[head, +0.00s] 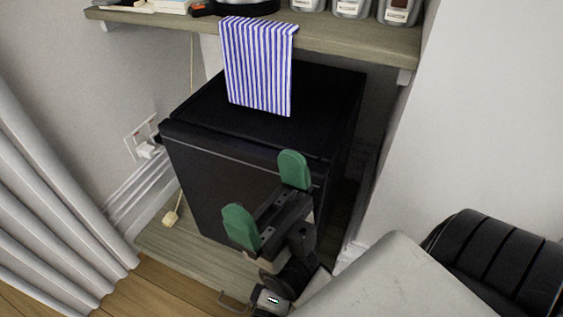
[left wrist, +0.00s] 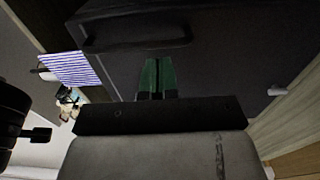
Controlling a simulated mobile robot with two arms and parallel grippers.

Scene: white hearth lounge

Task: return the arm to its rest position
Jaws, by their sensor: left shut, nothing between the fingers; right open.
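My right gripper (head: 268,198) is in the lower middle of the head view, with two green fingertips spread apart and nothing between them. It shows in front of a black box-shaped appliance, like a small fridge (head: 215,185); I cannot tell how far apart they are. My left gripper (left wrist: 157,76) shows in the left wrist view with its green fingers together and empty. A large dark surface (left wrist: 215,60) lies beyond the left fingertips, with a handle-like bar (left wrist: 135,46). The left gripper is not seen in the head view.
A wooden shelf (head: 340,42) holds several containers above the appliance. A blue-and-white striped cloth (head: 258,68) hangs from its edge. A white curtain (head: 50,200) stands left, a wall socket (head: 143,135) behind it. A white wall (head: 490,110) stands right.

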